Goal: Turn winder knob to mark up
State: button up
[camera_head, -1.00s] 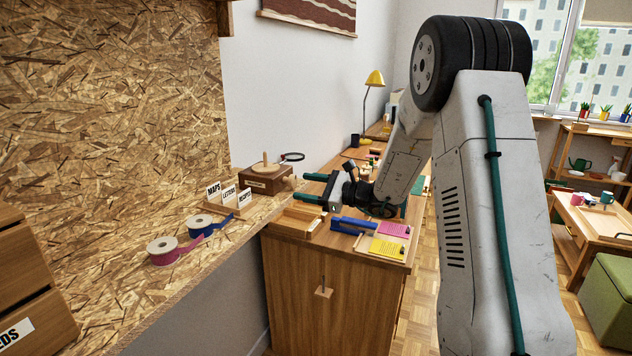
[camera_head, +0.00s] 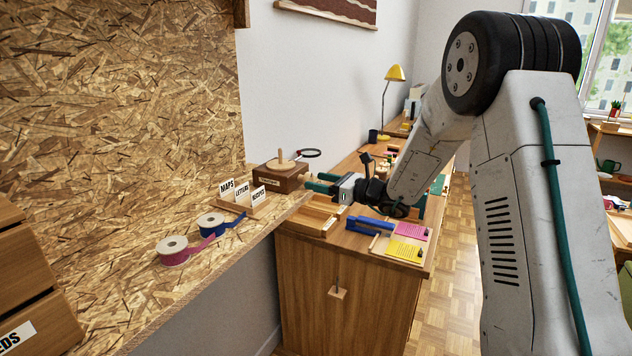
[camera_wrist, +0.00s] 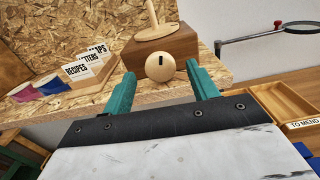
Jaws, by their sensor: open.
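The winder is a brown wooden box (camera_head: 276,179) with an upright peg on top, at the shelf's far end; it also shows in the wrist view (camera_wrist: 150,48). Its round pale wooden knob (camera_wrist: 160,70) faces the wrist camera. A short dark mark on the knob's face sits above its centre and looks near upright in the picture. My gripper (camera_wrist: 161,72) is open, its teal fingers on either side of the knob. Contact is not visible. In the head view my gripper (camera_head: 314,182) is beside the box and the knob is hidden.
A card holder (camera_head: 243,204) with labelled cards and ribbon spools (camera_head: 173,250) stand on the shelf. A wooden tray (camera_head: 316,216), a blue stapler (camera_head: 370,225) and coloured notes (camera_head: 406,247) lie on the cabinet. A magnifier (camera_wrist: 268,36) overhangs at right.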

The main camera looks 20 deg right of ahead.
jog(key=shift+x, duration=0.9)
jog(key=c, duration=1)
jog(key=shift+n, duration=0.3)
jog(key=n, duration=0.3)
jog(key=shift+n, duration=2.1)
